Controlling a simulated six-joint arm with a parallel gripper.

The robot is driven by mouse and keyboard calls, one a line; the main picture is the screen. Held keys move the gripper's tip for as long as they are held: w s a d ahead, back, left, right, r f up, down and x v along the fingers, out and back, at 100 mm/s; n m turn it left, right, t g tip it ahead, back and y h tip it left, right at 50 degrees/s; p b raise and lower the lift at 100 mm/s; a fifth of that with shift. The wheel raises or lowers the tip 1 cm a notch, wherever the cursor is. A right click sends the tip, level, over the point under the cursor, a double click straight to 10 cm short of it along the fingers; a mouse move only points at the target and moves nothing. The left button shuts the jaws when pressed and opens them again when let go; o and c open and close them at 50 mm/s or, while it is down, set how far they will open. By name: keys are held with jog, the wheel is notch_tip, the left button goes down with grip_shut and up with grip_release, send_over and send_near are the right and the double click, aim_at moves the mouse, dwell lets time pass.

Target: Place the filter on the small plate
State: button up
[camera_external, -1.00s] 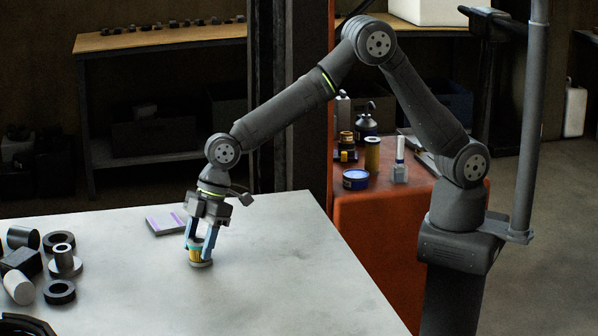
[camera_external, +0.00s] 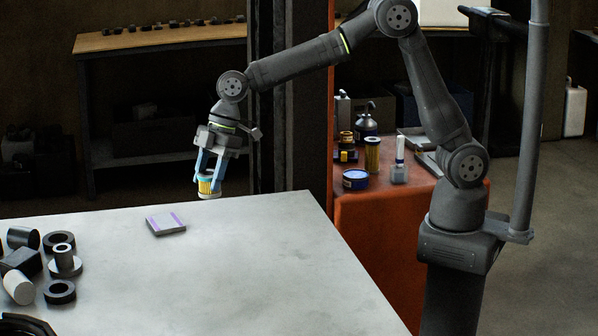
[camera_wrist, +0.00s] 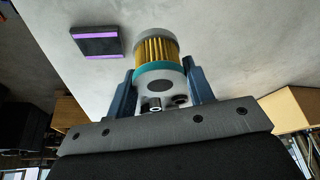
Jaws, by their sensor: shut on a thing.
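The filter (camera_external: 208,186) has yellow pleats, a teal band and pale end caps. My gripper (camera_external: 208,174) is shut on it and holds it upright in the air, above the table's far part. In the wrist view the filter (camera_wrist: 157,58) sits between the two blue fingers of my gripper (camera_wrist: 160,88). The small plate (camera_external: 166,223) is a flat grey square with purple stripes lying on the table, lower and to the left of the filter in the external view.
The grey table (camera_external: 250,270) is clear around the plate. Several dark and light rings and cylinders, such as a black ring (camera_external: 60,291), stand at its left. An orange cabinet (camera_external: 380,230) with cans and bottles is at the right.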

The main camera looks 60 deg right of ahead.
jog(key=w+d+r+m+t, duration=0.1)
jog(key=w+d+r+m, duration=0.15)
jog(key=w+d, duration=0.95)
jog(key=m, duration=0.1)
send_near(169, 222)
jog(key=shift+w+a, duration=0.2)
jog(key=shift+a, duration=0.25)
jog(key=shift+w+a, duration=0.25)
jog(key=shift+a, duration=0.2)
jog(key=shift+f, duration=2)
jog(key=shift+f, duration=0.1)
jog(key=o, duration=1)
jog(key=shift+o, duration=0.2)
jog(key=v, duration=1.2)
jog(key=shift+s+a, duration=0.15)
jog(key=shift+s, duration=0.05)
